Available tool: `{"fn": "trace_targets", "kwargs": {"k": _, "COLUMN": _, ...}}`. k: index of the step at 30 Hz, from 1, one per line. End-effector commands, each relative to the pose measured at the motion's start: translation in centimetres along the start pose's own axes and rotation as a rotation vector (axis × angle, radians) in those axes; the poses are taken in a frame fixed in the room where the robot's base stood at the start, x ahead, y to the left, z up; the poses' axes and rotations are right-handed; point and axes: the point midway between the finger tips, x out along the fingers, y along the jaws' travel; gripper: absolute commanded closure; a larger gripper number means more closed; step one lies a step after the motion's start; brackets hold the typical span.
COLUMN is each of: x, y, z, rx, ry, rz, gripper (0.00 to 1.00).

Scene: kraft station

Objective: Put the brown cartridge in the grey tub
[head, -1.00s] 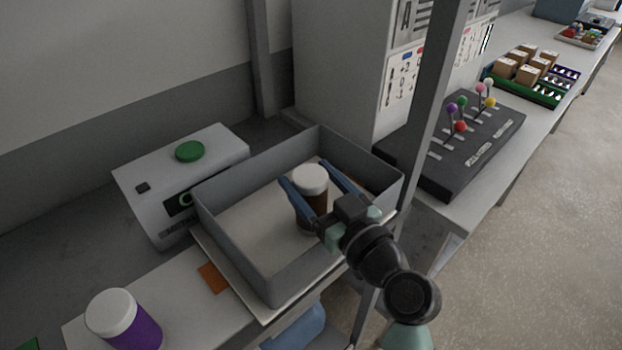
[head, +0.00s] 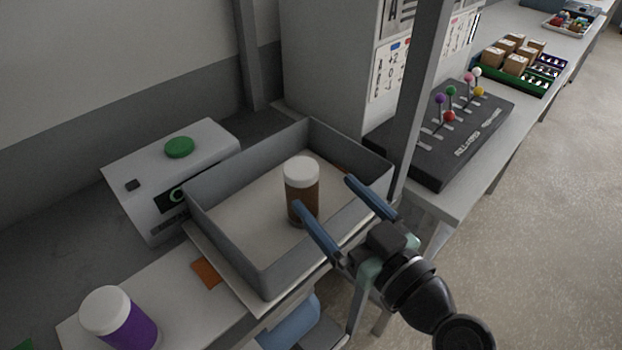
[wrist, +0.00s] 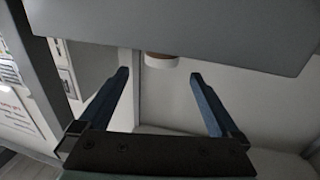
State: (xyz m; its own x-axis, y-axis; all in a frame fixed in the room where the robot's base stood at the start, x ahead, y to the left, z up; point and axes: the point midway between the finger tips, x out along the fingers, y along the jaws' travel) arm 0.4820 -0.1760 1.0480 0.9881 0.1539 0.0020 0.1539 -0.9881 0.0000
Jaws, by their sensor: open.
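The brown cartridge (head: 304,198), with a white lid, stands upright inside the grey tub (head: 225,262). The tub is an open rectangular box with a pale floor. My gripper (head: 323,191) is open and empty, with its blue fingers apart, at the tub's near right side and clear of the cartridge. In the wrist view, my open fingers (wrist: 160,75) point toward the tub's grey wall (wrist: 180,25). Only a small part of the cartridge (wrist: 160,61) shows below that wall; the rest is hidden.
A purple jar (head: 125,325) with a white lid stands at the lower left. A white device (head: 165,170) with a green button is behind the tub. A grey post (head: 425,110) rises close to the tub's right side. A dark lever panel (head: 450,140) lies beyond it.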

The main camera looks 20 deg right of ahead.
Motion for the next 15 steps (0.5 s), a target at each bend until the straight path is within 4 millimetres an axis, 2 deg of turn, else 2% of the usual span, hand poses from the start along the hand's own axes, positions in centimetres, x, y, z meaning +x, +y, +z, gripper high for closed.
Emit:
{"fn": "trace_targets", "kwargs": {"k": 3, "x": -2.0, "y": 0.0, "z": 0.2, "rx": 0.001, "ry": 0.000, "rz": 0.002, "gripper": 0.02}}
{"fn": "trace_targets", "kwargs": {"k": 6, "x": -3.0, "y": 0.0, "z": 0.1, "rx": 0.000, "ry": -0.001, "rz": 0.001, "gripper": 0.02}}
{"fn": "trace_targets", "kwargs": {"k": 15, "x": -3.7, "y": -0.1, "z": 0.0, "rx": 0.000, "ry": -0.001, "rz": -0.002, "gripper": 0.02}}
